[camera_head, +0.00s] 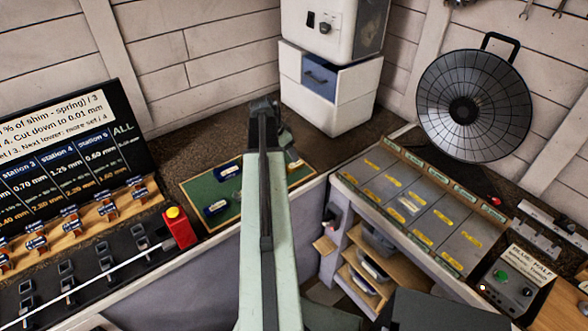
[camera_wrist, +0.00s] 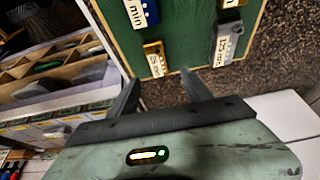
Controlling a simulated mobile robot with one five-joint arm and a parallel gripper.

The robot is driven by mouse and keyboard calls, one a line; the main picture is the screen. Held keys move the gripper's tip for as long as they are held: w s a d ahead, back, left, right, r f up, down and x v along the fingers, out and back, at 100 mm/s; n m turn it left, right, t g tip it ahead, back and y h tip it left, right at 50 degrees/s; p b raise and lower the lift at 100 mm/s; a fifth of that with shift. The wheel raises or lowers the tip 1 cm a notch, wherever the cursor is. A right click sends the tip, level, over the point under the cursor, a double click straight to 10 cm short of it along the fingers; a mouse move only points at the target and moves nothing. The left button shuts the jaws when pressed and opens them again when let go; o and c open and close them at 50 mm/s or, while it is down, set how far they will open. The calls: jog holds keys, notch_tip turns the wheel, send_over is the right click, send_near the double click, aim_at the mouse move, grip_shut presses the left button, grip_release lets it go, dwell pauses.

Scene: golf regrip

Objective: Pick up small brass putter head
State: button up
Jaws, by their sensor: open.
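The small brass putter head (camera_wrist: 153,48) appears to be the gold-coloured block on the green board (camera_wrist: 185,20) in the wrist view, with a white tag below it. My gripper (camera_wrist: 161,78) is open and empty, its two dark fingertips just short of the brass piece. I cannot make out the brass piece there.
A blue piece (camera_head: 215,208) sits on the board left of my arm. A red block with a yellow top (camera_head: 178,226) stands farther left. A grey partitioned tray (camera_head: 415,205) lies to the right, across a gap.

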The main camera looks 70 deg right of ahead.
aim_at(294, 165)
jog(key=shift+b+x, duration=0.35)
jog(key=shift+x, duration=0.55)
jog(key=b+x, duration=0.2)
jog(key=a+b+x, duration=0.1)
jog(key=b+x, duration=0.2)
jog(key=shift+w+f, duration=0.15)
jog(key=shift+f, duration=0.2)
jog(key=shift+r, duration=0.2)
grip_shut()
